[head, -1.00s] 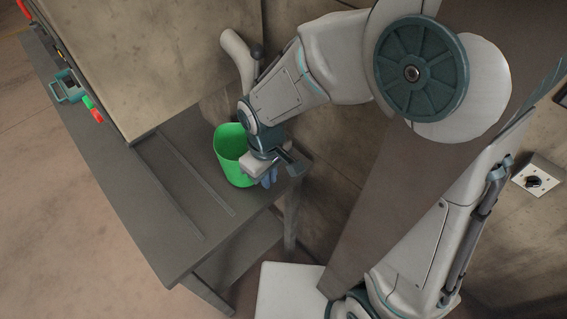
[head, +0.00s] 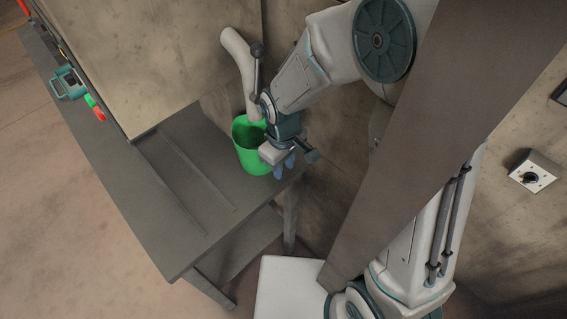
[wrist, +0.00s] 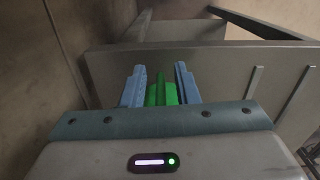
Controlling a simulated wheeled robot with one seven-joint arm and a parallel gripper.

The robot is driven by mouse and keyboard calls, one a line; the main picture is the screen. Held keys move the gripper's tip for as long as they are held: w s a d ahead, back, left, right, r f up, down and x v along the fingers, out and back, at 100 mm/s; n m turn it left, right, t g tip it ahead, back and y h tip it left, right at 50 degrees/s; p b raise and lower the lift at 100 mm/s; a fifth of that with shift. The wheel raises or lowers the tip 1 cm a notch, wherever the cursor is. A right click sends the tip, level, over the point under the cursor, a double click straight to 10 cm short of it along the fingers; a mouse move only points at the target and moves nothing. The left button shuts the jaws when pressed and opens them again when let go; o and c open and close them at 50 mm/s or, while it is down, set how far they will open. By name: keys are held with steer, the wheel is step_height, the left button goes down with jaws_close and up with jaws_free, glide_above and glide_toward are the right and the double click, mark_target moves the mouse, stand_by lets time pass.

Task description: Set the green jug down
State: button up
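The green jug (head: 249,155) is upright, its open top facing up, at the right end of the grey table (head: 185,225) in the head view. My gripper (head: 284,166) is at the jug's right side, its blue fingers pointing down. In the wrist view, a green strip of the jug (wrist: 160,94) lies between the two fingers of my gripper (wrist: 160,82), which look closed on it. The jug's underside is hidden, so I cannot tell whether it touches the tabletop.
A large beige panel (head: 165,60) stands on the table behind the open strip. A teal device (head: 68,83) and a red-and-green item (head: 95,106) lie at the far left. The front of the tabletop is clear. A wall stands close behind the jug.

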steer(key=shift+r, duration=0.15)
step_height(320, 180, up, 12)
steer(key=s+d+r+m+t, duration=0.1)
steer(key=s+d+m, duration=0.3)
steer(key=d, duration=0.5)
steer(key=s+d+r+m+t, duration=0.2)
steer(key=d+m, duration=0.4)
steer(key=d, duration=0.4)
steer(key=s+r, duration=0.1)
steer(key=s, duration=0.1)
steer(key=shift+s, duration=0.4)
steer(key=shift+r, duration=0.1)
stand_by(0.3)
